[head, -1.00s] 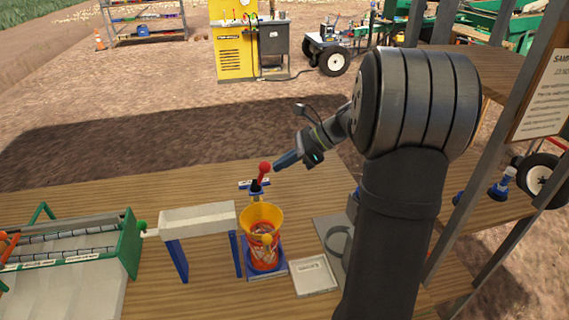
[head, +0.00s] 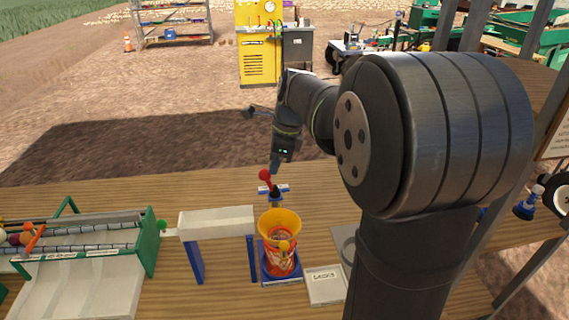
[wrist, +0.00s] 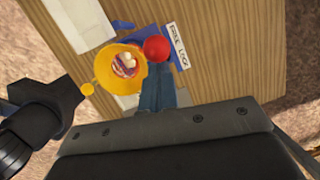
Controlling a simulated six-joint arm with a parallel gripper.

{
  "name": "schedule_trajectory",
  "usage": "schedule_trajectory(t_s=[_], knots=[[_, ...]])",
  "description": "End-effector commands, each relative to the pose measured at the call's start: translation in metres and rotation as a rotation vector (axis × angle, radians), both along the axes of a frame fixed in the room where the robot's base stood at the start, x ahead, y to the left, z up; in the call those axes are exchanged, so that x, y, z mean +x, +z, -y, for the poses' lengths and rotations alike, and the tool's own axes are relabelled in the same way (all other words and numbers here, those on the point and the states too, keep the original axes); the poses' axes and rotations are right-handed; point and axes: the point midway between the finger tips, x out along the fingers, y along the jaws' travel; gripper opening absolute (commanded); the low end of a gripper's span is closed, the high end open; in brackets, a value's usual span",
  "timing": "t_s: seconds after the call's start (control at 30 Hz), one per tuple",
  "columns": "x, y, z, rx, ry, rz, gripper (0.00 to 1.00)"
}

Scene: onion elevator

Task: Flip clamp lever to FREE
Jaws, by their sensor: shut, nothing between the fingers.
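My gripper (head: 274,168) is shut and empty, pointing down close to the right of the knob. In the wrist view its fingers (wrist: 155,88) lie just below the red knob (wrist: 156,48); whether they touch it I cannot tell.
The yellow funnel (head: 280,226) sits in a red container on a blue stand, just in front of the lever. A white chute (head: 217,221) and a green-framed roller tray (head: 148,245) are to the left. A small pale tray (head: 325,286) lies at right front. The bench behind is clear.

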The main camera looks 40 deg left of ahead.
Motion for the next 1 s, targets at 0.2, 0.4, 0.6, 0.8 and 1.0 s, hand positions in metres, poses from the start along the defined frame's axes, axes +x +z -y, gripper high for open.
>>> schedule_trajectory(t_s=[0.2,0.4,0.6,0.8,1.0], knots=[[-0.0072,-0.0006,-0.0069,0.0,0.001,-0.003,0.0],[-0.0098,-0.0009,-0.0095,0.001,0.0,-0.004,0.0],[-0.0103,-0.0012,-0.01,0.001,0.0,-0.005,0.0],[-0.0104,-0.0014,-0.01,0.001,0.0,-0.005,0.0],[-0.0075,0.0021,-0.006,0.002,-0.001,-0.004,0.0]])
